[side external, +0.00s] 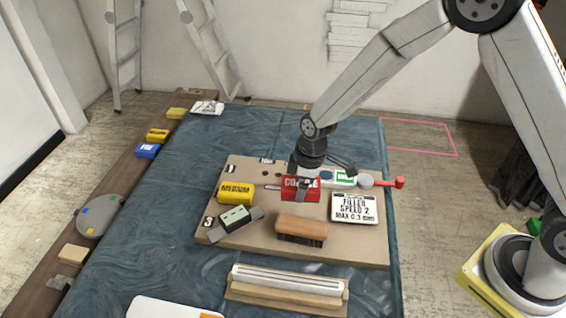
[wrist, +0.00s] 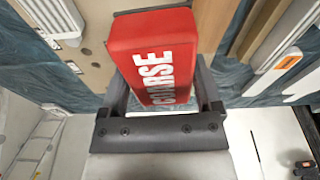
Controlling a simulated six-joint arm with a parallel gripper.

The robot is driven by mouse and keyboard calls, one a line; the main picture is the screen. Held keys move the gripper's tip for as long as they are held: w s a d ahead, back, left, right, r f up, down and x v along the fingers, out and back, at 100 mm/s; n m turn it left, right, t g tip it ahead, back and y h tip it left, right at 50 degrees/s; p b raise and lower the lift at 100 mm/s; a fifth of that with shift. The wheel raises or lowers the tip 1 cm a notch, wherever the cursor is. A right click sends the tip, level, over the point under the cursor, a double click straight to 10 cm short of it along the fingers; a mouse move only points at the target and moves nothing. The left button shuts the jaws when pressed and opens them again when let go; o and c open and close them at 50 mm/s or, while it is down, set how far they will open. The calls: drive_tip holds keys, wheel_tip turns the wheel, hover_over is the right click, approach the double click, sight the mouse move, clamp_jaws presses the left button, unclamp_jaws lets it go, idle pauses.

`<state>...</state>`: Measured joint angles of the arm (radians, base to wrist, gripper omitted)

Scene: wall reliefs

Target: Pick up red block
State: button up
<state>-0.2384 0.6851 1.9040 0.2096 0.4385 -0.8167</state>
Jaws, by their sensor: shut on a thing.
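The red block (side external: 301,194), marked COARSE in white, is over the tan board (side external: 365,246) in the side external view. My gripper (side external: 301,179) comes down on it from above. In the wrist view the red block (wrist: 152,62) fills the space between the two fingers of my gripper (wrist: 160,92), which is shut on it. I cannot tell from the side external view whether the block touches the board or hangs just above it.
A yellow MEDIUM block (side external: 236,193) lies left of the red block. A wooden brush (side external: 302,229) lies in front, a white sign (side external: 355,208) at right, and a grey-green piece (side external: 235,217) at front left. A red-ended tool (side external: 398,183) lies behind right. Blue cloth (side external: 180,240) surrounds the board.

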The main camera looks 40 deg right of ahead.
drive_tip(key=s+d+r, duration=0.2)
drive_tip(key=s+r, duration=0.1)
drive_tip(key=s, duration=0.5)
drive_tip(key=shift+s+r, duration=0.25)
drive_tip(key=shift+r, duration=0.15)
drive_tip(key=o, duration=0.5)
drive_tip(key=c, duration=0.3)
drive_tip(key=w+d+f, duration=0.3)
drive_tip(key=w+d, duration=0.9)
drive_tip(key=d, duration=0.2)
drive_tip(key=shift+d, duration=0.35)
